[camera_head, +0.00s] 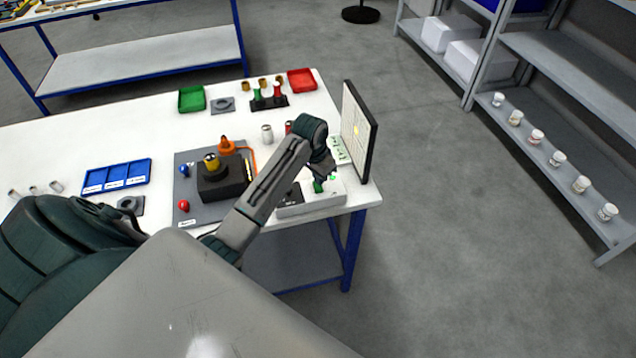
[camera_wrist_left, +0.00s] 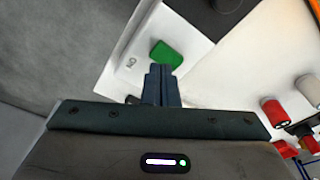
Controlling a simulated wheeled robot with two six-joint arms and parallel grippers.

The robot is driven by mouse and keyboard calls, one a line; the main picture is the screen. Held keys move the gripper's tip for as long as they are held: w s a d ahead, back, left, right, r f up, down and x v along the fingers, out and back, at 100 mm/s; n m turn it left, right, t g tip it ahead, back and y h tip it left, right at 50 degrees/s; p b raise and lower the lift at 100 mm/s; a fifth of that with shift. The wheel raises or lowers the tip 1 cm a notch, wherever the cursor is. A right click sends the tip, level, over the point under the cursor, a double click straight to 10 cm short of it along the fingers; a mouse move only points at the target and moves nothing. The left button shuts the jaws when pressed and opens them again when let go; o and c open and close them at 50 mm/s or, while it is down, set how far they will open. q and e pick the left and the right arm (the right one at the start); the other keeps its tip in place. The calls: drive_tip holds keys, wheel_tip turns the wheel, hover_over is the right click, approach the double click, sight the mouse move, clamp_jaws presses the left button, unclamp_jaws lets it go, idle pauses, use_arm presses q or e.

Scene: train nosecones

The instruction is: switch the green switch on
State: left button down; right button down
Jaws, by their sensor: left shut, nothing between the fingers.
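The green switch (camera_wrist_left: 165,54) shows in the left wrist view as a green block on a white panel, just beyond the fingertips of my left gripper (camera_wrist_left: 161,72). In the head view the green switch (camera_head: 318,186) shows as a small green piece on the white switch box (camera_head: 312,208) at the table's right front corner. My left gripper (camera_head: 325,172) is shut and empty, close above the switch. I cannot tell whether the fingers touch it. The switch's position, on or off, is unclear. My right gripper is not in view.
A thin upright panel (camera_head: 373,140) stands at the table's right edge, close to my left arm. A blue tray (camera_head: 117,177) is further left. Red and white cylinders (camera_wrist_left: 273,110) show in the wrist view.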

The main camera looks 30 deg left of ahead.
sight(318, 188)
use_arm(q)
drive_tip(key=shift+r, duration=2.4)
